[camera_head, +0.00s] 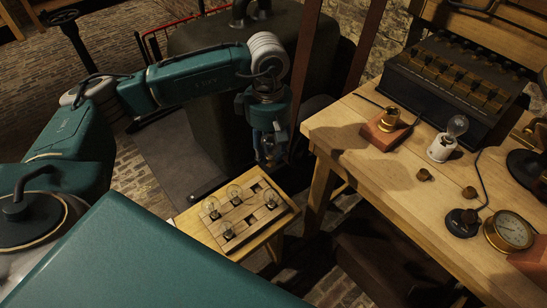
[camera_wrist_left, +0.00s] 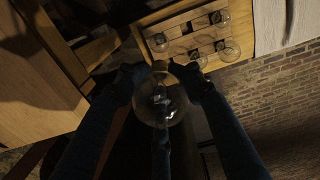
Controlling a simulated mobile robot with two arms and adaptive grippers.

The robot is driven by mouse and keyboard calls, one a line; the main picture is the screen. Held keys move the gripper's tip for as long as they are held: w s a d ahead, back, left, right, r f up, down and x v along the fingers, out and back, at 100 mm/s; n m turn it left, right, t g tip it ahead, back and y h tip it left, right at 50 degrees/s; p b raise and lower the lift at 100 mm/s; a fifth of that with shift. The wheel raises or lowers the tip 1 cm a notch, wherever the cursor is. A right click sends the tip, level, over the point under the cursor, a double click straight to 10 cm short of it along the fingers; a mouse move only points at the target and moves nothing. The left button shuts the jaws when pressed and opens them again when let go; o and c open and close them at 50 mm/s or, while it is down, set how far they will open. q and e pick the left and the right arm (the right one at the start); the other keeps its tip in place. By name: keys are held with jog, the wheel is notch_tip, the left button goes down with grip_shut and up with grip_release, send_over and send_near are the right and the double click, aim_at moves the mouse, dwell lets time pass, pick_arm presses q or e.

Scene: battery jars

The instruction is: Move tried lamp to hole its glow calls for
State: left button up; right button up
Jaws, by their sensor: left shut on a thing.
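My left gripper (camera_head: 269,158) hangs in the gap between the small wooden stand and the workbench. In the left wrist view, its fingers are shut on a clear glass lamp (camera_wrist_left: 160,97), which shows no glow. The wooden lamp rack (camera_head: 241,213) lies on the stand, below and left of the gripper in the head view. Several clear lamps, such as the front one (camera_head: 228,231), stand in its holes, and some dark square holes look empty. The rack (camera_wrist_left: 178,31) also shows at the top of the left wrist view. My right gripper is not in view.
The workbench (camera_head: 345,122) carries a brass socket on a brown block (camera_head: 384,132), a white holder (camera_head: 440,149) with an unlit bulb, a black switch (camera_head: 461,224) and a round gauge (camera_head: 510,229). A dark battery box (camera_head: 450,95) stands behind. A dark tank (camera_head: 215,105) stands behind my left arm.

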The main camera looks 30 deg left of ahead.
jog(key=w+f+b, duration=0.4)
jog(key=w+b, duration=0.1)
jog(key=b, duration=0.3)
pick_arm(q)
jog(key=w+a+f+n+b, duration=0.1)
jog(key=a+f+n, duration=0.1)
jog(key=f, duration=0.5)
jog(key=w+a+f+n+b, duration=0.1)
jog(key=a+f+n, duration=0.2)
jog(key=f, duration=0.4)
jog(key=w+a+f+n+b, duration=0.1)
jog(key=w+a+f+n, duration=0.1)
jog(key=f, duration=0.5)
jog(key=shift+a+f+n, duration=0.2)
jog(key=shift+a+n, duration=0.25)
jog(key=shift+n, duration=0.75)
jog(key=shift+f+b, duration=0.25)
jog(key=shift+b, duration=0.05)
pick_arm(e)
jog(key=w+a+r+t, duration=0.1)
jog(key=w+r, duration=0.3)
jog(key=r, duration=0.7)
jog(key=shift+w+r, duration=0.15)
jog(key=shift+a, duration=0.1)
pick_arm(q)
jog(key=shift+f, duration=0.15)
jog(key=shift+f, duration=0.2)
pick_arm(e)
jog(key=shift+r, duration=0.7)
